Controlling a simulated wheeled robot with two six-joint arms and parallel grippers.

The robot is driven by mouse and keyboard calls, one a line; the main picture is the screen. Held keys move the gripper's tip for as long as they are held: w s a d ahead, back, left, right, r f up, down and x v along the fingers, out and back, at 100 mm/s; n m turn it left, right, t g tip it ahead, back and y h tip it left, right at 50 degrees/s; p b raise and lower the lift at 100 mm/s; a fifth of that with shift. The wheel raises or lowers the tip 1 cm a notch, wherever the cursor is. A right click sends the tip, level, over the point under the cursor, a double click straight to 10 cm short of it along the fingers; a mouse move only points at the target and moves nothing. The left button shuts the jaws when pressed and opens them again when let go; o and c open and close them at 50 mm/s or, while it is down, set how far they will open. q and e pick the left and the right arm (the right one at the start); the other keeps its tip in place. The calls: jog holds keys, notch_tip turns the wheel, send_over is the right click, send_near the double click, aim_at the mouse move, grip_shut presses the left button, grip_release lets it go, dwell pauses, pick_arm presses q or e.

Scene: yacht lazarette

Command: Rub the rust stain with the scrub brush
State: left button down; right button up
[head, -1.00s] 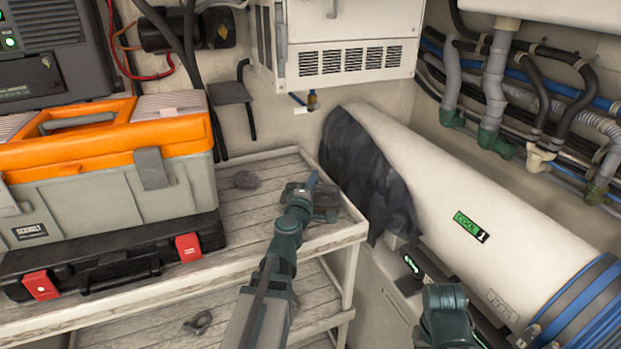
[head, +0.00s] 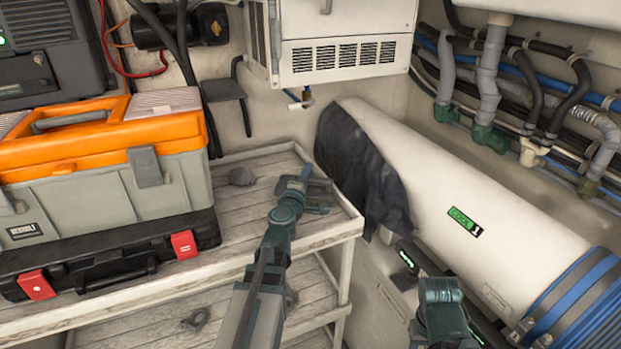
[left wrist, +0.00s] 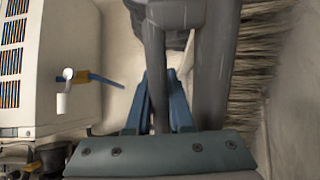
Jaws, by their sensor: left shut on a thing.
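My left gripper (head: 303,181) is over the right part of the wooden shelf top, shut on the scrub brush (head: 318,194). In the left wrist view the brush's grey handle parts (left wrist: 214,70) run past the blue fingers (left wrist: 160,105), with pale brown bristles (left wrist: 258,55) at the right. In the head view the brush is small and partly hidden by the gripper. I cannot tell whether its bristles touch the shelf. I cannot make out a rust stain in any view. My right arm shows at the lower right, but its gripper is not visible.
The slatted shelf (head: 255,222) holds an orange and grey toolbox (head: 95,190) on a black case (head: 110,258) at left. A grey lump (head: 242,176) lies behind the gripper.

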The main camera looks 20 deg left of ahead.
pick_arm(q)
jog(key=shift+w+a, duration=0.2)
jog(key=shift+w, duration=0.1)
jog(key=shift+a, duration=0.1)
jog(key=shift+w+a+f, duration=0.1)
jog(key=shift+w+a, duration=1.15)
jog(key=shift+a, duration=0.2)
jog(key=shift+a, duration=0.1)
jog(key=shift+w+a, duration=1.3)
jog(key=shift+a, duration=0.15)
notch_tip(320, 180, up, 6)
jog(key=p, duration=0.5)
jog(key=shift+f+p, duration=0.1)
jog(key=shift+p, duration=0.25)
